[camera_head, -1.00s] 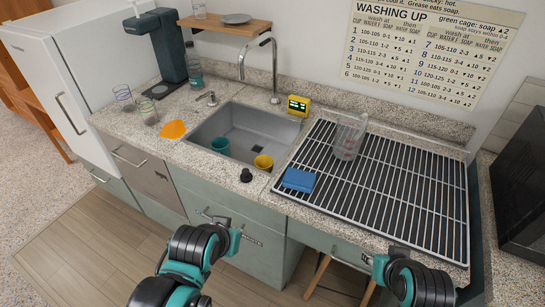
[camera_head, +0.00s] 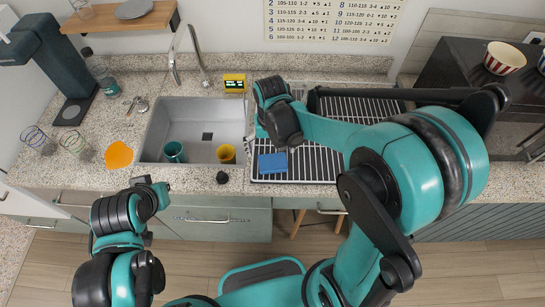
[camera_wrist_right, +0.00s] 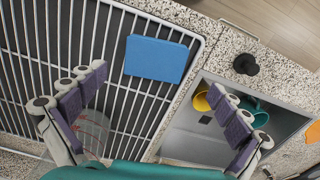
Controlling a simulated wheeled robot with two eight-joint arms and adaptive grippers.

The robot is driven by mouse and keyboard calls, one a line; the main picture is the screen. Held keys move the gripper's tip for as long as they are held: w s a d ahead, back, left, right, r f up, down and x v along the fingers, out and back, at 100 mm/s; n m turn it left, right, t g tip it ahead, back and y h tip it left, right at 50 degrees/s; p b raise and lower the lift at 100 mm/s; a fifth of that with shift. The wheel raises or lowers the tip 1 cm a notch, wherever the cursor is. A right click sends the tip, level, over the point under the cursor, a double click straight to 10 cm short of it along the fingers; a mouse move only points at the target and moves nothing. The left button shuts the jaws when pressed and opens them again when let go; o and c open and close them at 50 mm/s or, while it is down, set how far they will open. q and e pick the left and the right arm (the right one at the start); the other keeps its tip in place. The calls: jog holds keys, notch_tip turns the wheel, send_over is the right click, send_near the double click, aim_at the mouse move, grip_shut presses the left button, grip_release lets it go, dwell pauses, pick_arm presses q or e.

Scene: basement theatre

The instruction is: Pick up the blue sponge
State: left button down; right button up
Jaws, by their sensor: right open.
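The blue sponge (camera_head: 272,163) lies flat on the black-and-white drying rack (camera_head: 325,163), near its front left corner. In the right wrist view the sponge (camera_wrist_right: 156,59) lies ahead of my right gripper (camera_wrist_right: 162,88), whose fingers are spread wide with nothing between them. In the head view my right gripper (camera_head: 257,132) hangs over the rack's left edge, just behind the sponge, its fingers mostly hidden. My left gripper (camera_head: 152,184) is in front of the counter, left of the sponge; its finger opening does not show clearly.
The sink (camera_head: 205,125) left of the rack holds a teal cup (camera_head: 174,152) and a yellow cup (camera_head: 226,153). A black knob (camera_head: 222,177) stands on the counter. A clear glass jug (camera_wrist_right: 92,130) is beside the right gripper's left finger.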

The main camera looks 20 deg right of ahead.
aim_at(273, 161)
jog(key=f, duration=0.2)
jog(key=f+b, duration=0.1)
jog(key=f, duration=0.2)
jog(key=f+b, duration=0.1)
jog(key=f, duration=0.1)
jog(key=shift+w+d+f, duration=0.25)
jog(key=shift+d+f, duration=0.1)
jog(key=c, duration=0.8)
